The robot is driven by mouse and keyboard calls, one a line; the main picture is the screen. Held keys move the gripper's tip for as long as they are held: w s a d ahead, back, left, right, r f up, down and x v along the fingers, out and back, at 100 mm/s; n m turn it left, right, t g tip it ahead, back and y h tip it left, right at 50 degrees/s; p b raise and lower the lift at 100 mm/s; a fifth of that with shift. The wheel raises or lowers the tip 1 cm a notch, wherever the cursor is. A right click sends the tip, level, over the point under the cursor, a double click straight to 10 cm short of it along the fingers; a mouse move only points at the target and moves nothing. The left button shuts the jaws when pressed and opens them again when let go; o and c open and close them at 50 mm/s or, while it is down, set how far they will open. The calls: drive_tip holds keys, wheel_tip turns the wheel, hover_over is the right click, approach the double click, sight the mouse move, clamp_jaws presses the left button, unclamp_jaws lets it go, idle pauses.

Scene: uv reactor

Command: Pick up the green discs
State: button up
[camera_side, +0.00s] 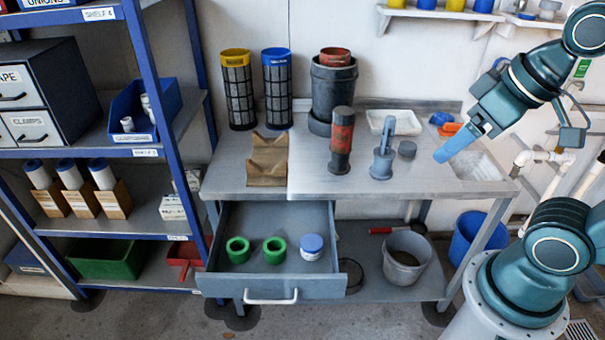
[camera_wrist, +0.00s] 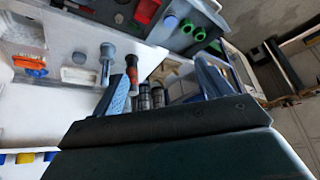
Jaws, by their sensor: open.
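Two green discs lie side by side in the open drawer (camera_side: 225,285) below the bench, the left disc (camera_side: 238,250) and the right disc (camera_side: 274,250). Both look like rings with dark centres. In the wrist view they show at the top right, one disc (camera_wrist: 187,25) and another disc (camera_wrist: 199,34). My gripper (camera_side: 440,156) is above the right part of the bench, to the right of and higher than the drawer, far from the discs. In the wrist view its two blue fingers are spread apart, with nothing held between them.
A blue-lidded white jar (camera_side: 312,247) stands right of the discs in the drawer. On the bench stand a grey-and-red cylinder (camera_side: 341,142), a grey fixture (camera_side: 382,155), a dark bucket (camera_side: 333,90) and tall mesh cylinders (camera_side: 278,90). A blue-framed shelf (camera_side: 165,110) borders the left.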

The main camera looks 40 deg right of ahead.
drive_tip(key=n+g, duration=0.6)
drive_tip(key=n, duration=1.4)
hover_over(275, 247)
drive_tip(key=s+a, duration=0.1)
wheel_tip(275, 247, down, 30)
drive_tip(key=shift+s+f, duration=0.2)
drive_tip(key=shift+f, duration=4.25)
drive_tip(key=shift+f, duration=2.6)
